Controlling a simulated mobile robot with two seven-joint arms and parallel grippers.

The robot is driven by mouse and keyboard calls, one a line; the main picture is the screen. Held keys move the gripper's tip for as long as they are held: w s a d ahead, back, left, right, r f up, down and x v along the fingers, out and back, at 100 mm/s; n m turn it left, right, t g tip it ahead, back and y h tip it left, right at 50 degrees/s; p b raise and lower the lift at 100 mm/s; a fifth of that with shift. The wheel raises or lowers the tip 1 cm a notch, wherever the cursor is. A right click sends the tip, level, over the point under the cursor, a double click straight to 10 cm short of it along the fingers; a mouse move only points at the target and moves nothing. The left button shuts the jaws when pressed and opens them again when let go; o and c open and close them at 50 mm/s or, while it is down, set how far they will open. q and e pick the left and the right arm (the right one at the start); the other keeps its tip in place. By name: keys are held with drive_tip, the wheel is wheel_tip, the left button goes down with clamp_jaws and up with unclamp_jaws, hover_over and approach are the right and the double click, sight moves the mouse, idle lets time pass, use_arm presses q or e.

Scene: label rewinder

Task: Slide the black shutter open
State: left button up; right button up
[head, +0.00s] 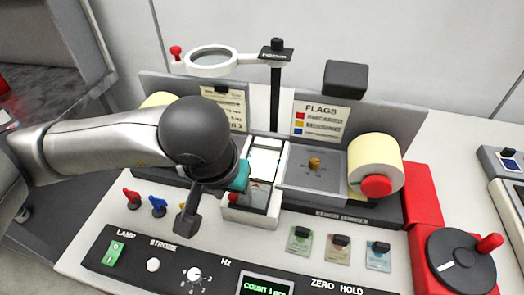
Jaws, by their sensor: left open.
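My left gripper (190,217) is open and empty. It hangs low over the white machine top, left of a white-framed window unit (250,218). Its dark finger points down, and my wrist hides part of the unit's left side. The unit has a bright lit pane (264,163) at the back, a greyish part in front and a small red knob (233,198) at its front left. I cannot tell for sure which part is the black shutter. No contact between gripper and unit is visible. My right gripper is not in view.
A magnifier ring (212,62) on a black post (275,95) stands behind. A grey plate with a yellow knob (314,163) and a cream roll (375,162) lie right. Red and blue levers (158,206) stand left; a control panel (215,268) and a crank dial (461,262) are in front.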

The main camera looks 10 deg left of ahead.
use_arm(q)
drive_tip(key=shift+r+p, duration=1.55)
drive_tip(key=shift+r, duration=1.95)
